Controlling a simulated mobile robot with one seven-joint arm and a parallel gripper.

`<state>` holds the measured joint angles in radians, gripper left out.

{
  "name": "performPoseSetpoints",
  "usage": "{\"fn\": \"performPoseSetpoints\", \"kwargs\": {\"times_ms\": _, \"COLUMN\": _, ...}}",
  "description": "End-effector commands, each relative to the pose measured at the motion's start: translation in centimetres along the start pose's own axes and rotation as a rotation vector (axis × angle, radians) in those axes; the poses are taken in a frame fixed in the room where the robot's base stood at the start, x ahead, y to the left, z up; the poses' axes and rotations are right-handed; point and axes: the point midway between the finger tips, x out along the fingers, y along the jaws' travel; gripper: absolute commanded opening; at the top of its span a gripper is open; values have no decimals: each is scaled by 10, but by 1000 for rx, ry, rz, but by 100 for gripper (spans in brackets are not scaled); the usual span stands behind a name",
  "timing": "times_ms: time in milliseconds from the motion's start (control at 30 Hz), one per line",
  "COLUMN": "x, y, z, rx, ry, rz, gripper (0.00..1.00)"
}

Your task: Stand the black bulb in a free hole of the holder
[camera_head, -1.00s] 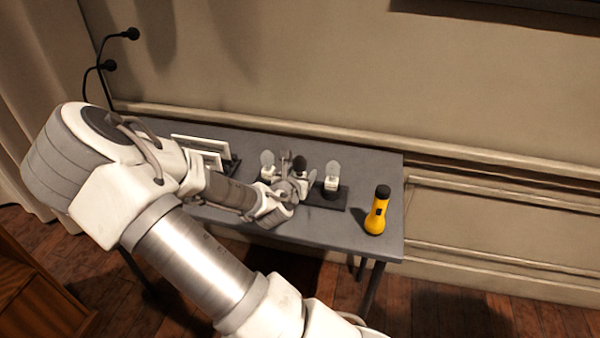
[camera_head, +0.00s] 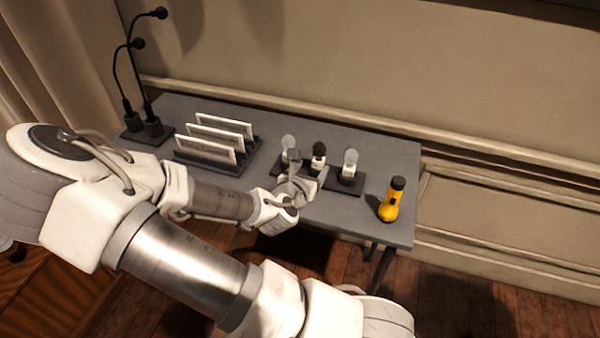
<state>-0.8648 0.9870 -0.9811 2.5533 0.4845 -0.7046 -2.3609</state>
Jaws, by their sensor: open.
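The black bulb (camera_head: 319,149) stands upright with its white base down, in the middle of the dark holder (camera_head: 346,190) on the desk. A pale bulb (camera_head: 288,143) stands to its left and another pale bulb (camera_head: 351,159) to its right, both in the holder. My gripper (camera_head: 308,182) is open and empty, just in front of the black bulb and apart from it. My gripper and wrist hide the front left part of the holder, so its holes there cannot be made out.
A yellow torch (camera_head: 390,203) stands at the desk's right end. A dark rack (camera_head: 247,165) with several white panels stands left of the holder. Two black microphones (camera_head: 154,124) on thin stems stand at the desk's far left. The grey desk (camera_head: 372,144) is bare behind the holder.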

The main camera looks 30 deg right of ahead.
Motion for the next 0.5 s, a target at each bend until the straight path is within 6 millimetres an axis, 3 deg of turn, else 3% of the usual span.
{"fn": "performPoseSetpoints", "kwargs": {"times_ms": 500, "x": -27, "y": 2, "z": 6, "rx": -4, "ry": 0, "rz": 2, "gripper": 72}}
